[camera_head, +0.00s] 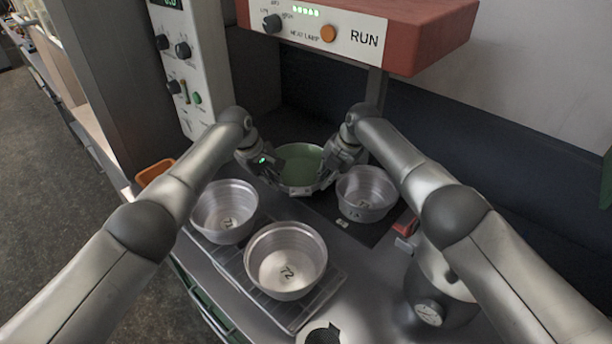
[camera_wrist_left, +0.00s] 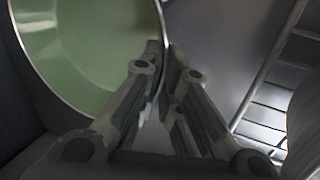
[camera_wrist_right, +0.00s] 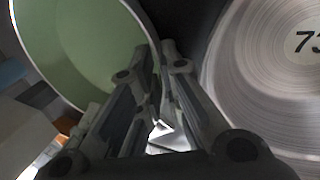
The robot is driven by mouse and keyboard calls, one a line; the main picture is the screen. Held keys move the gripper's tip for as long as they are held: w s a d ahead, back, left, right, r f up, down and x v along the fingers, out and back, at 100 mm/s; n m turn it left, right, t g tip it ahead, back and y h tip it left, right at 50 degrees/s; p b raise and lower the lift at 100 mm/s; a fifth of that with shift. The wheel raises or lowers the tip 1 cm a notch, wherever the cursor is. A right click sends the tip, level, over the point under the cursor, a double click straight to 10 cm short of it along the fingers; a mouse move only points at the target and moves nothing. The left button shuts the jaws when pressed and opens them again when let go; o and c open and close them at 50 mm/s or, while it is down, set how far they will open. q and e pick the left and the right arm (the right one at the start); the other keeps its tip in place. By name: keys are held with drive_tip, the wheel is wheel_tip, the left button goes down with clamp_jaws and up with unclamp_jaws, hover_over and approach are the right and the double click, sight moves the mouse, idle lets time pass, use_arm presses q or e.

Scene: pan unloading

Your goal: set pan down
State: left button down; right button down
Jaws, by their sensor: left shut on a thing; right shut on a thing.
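The pan (camera_head: 301,160) is round with a green inside and a thin metal rim. It sits between my two grippers at the back of the work surface, under the red-topped unit. My left gripper (camera_head: 272,166) is shut on its left rim; the left wrist view shows the fingers (camera_wrist_left: 165,70) on either side of the pan wall (camera_wrist_left: 85,50). My right gripper (camera_head: 330,170) is shut on its right rim, and the right wrist view shows those fingers (camera_wrist_right: 160,70) at the pan's edge (camera_wrist_right: 80,45). The pan's underside is hidden, so I cannot tell whether it touches the surface.
A metal bowl (camera_head: 366,190) stands close to the right of my right gripper. Two more bowls, (camera_head: 224,208) and one marked 72 (camera_head: 286,262), stand on a wire rack (camera_head: 322,298) in front. The red heat-lamp unit (camera_head: 420,45) hangs above. An orange container (camera_head: 155,172) is at left.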

use_arm(q)
drive_tip(key=shift+w, duration=0.2)
use_arm(e)
drive_tip(key=shift+s+f, duration=0.15)
drive_tip(key=shift+f, duration=0.25)
use_arm(q)
drive_tip(key=c, duration=1.7)
unclamp_jaws()
drive_tip(key=shift+s, duration=0.1)
use_arm(e)
drive_tip(key=c, duration=1.6)
unclamp_jaws()
drive_tip(key=shift+r, duration=0.1)
use_arm(q)
drive_tip(key=shift+o, duration=0.3)
drive_tip(key=shift+f, duration=0.1)
use_arm(e)
drive_tip(key=shift+r, duration=0.1)
drive_tip(key=shift+r, duration=0.15)
use_arm(q)
drive_tip(key=v, duration=1.2)
use_arm(e)
wheel_tip(320, 180, up, 10)
use_arm(q)
drive_tip(key=shift+s, duration=0.1)
use_arm(e)
drive_tip(key=shift+f, duration=0.2)
